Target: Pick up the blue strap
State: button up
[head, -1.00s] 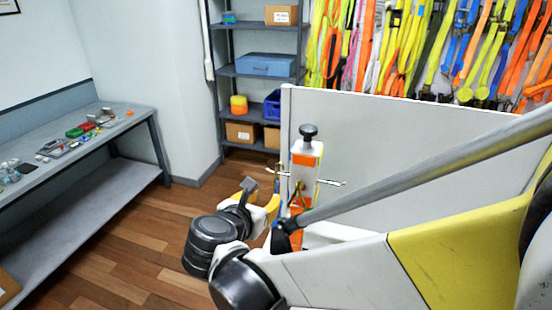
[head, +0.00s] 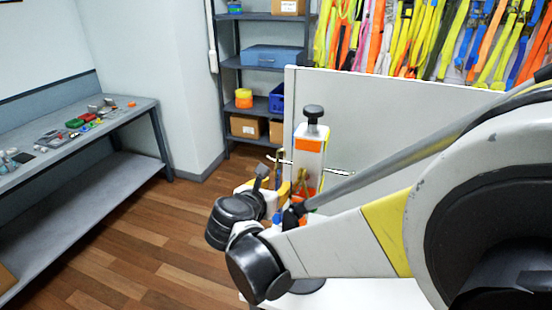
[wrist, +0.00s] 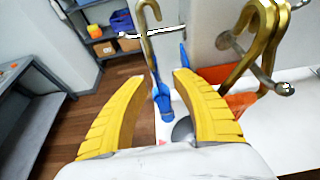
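The blue strap (wrist: 162,97) hangs in the wrist view below a brass hook (wrist: 145,25) at a metal peg. It shows between the yellow fingers of my gripper (wrist: 160,78). The fingers are spread apart, with no visible grip on it. In the head view my gripper (head: 272,190) is beside the white post, largely hidden by my own arm. Only a small blue patch (head: 277,216), likely the strap, shows there. More brass hooks (wrist: 258,35) and an orange strap (wrist: 240,101) are at the right in the wrist view.
A white panel (head: 400,115) stands behind the post (head: 311,150). Many coloured straps (head: 400,35) hang on the far wall. A shelf (head: 262,67) with boxes stands at the back, and a cluttered workbench (head: 60,160) at the left. Wooden floor (head: 150,235) is clear between.

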aim_at(276, 183)
jog(key=x, duration=0.3)
jog(key=b+x, duration=0.1)
jog(key=shift+w+a+f, duration=0.25)
jog(key=shift+w+f, duration=0.1)
jog(key=shift+w, duration=0.05)
jog(key=shift+r, duration=0.1)
grip_shut()
jog(key=shift+s, duration=0.1)
